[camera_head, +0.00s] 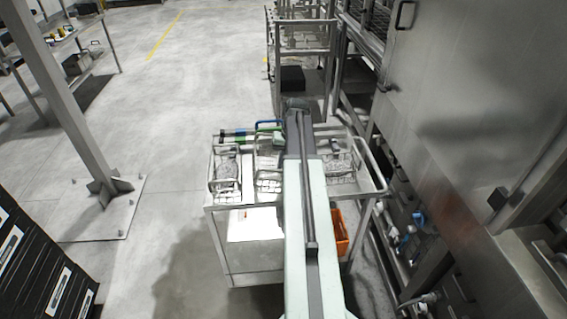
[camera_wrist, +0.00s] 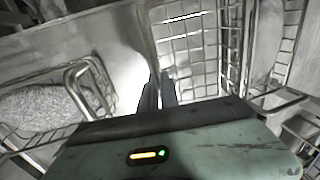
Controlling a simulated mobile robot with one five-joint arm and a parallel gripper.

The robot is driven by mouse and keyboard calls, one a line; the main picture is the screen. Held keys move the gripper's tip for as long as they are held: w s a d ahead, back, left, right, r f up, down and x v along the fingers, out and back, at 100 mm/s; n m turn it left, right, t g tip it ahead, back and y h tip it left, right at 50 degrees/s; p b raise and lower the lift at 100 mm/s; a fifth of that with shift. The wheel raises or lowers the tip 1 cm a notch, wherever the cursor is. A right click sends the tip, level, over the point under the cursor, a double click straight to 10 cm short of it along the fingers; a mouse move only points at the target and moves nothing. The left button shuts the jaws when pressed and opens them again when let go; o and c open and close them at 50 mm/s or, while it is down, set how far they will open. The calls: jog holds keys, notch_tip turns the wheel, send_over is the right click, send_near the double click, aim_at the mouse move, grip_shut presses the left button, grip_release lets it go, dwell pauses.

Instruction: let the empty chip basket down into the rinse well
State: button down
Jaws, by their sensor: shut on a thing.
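A wire basket (camera_wrist: 195,45) with an open mesh floor, the empty chip basket as far as I can tell, lies just beyond my fingers in the wrist view. My gripper (camera_wrist: 158,92) is shut, seemingly on this basket's near edge; its green body hides the exact grip. In the head view my arm reaches over a metal stand and covers much of its middle; the fingertips are hidden there. I cannot clearly make out the rinse well or how deep the basket sits.
A wire basket of grey chips (camera_head: 225,168) stands at the stand's left, also in the wrist view (camera_wrist: 45,105). Another basket (camera_head: 340,168) is at right. An orange bin (camera_head: 340,232) is below. The stand's rails (camera_head: 372,165) and large machine (camera_head: 470,110) bound the right; open floor lies left.

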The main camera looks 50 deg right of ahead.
jog(key=shift+r+p, duration=1.5)
jog(key=shift+r, duration=0.25)
